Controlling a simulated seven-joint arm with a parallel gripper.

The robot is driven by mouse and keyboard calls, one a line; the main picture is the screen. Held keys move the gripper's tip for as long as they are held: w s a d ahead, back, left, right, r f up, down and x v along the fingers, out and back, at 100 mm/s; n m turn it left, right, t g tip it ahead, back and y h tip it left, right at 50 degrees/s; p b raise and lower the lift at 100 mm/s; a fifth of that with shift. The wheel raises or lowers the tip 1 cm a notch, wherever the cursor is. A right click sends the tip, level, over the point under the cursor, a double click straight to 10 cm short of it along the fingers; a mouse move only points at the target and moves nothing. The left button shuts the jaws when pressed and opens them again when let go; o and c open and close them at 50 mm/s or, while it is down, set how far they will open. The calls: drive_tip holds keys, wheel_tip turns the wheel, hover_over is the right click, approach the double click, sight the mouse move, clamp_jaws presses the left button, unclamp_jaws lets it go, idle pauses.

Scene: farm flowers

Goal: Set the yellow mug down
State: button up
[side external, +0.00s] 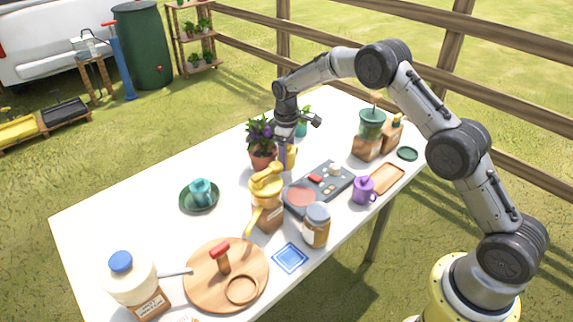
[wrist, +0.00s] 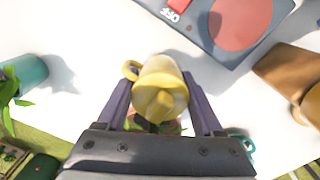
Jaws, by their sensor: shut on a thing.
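The yellow mug (wrist: 160,80) is between the two fingers of my gripper (wrist: 161,103) in the wrist view, with its handle toward the upper left. In the side view my gripper (side external: 287,146) points down over the far middle of the white table, shut on the yellow mug (side external: 291,158). The mug is partly hidden there by my gripper and the things in front. I cannot tell for sure whether its base touches the table.
A potted purple flower (side external: 263,158) stands close left of the mug. A purple mug (side external: 363,191) stands to the right.

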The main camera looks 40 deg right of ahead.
drive_tip(key=shift+f, duration=1.65)
drive_tip(key=shift+f, duration=0.1)
drive_tip(key=o, duration=1.4)
drive_tip(key=shift+o, duration=0.2)
